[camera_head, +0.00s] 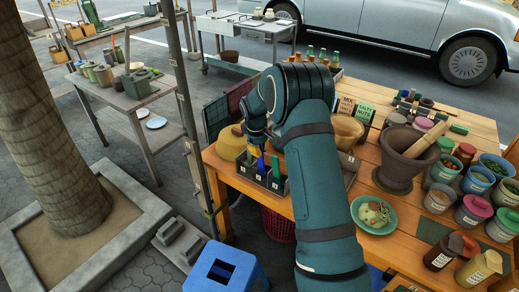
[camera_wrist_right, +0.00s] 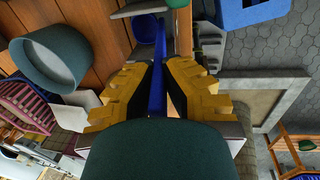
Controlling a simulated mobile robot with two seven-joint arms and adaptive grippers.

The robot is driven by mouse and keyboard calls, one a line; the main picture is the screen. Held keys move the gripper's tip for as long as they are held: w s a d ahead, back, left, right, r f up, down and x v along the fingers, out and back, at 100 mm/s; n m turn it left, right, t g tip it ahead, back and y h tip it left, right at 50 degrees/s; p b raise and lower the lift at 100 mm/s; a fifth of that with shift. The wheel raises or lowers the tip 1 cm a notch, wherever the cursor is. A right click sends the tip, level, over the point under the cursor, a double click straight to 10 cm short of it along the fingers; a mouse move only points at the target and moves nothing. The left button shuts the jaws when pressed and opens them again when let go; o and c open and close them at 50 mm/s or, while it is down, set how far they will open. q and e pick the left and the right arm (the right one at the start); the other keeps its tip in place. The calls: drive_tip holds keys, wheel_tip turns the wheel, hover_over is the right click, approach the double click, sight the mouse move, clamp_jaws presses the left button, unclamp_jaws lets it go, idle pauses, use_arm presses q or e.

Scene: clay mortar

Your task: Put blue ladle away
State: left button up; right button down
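The blue ladle (camera_head: 261,164) stands at the dark divided holder (camera_head: 245,171) on the table's front left. Its long blue handle (camera_wrist_right: 158,62) runs between the yellow fingers in the wrist view. My right gripper (camera_head: 254,146) is over the holder, and its dark finger pads (camera_wrist_right: 160,82) press close on both sides of the handle. The ladle's lower end is hidden, so I cannot tell if it rests in a compartment. My left gripper is not in view.
Green pieces (camera_head: 277,167) stand in the holder beside the ladle. A yellow pot (camera_head: 231,143) is to its left, a wooden bowl (camera_head: 346,129) and a stone mortar (camera_head: 397,176) to its right. A green plate (camera_head: 373,228) lies nearer. A blue stool (camera_head: 222,268) stands below the table.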

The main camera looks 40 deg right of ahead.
drive_tip(key=c, duration=1.1)
unclamp_jaws()
drive_tip(key=shift+o, duration=0.2)
drive_tip(key=shift+r, duration=0.1)
wheel_tip(320, 180, up, 8)
drive_tip(key=a, duration=0.1)
drive_tip(key=shift+s, duration=0.2)
drive_tip(key=shift+a+f, duration=0.1)
drive_tip(key=shift+f, duration=0.1)
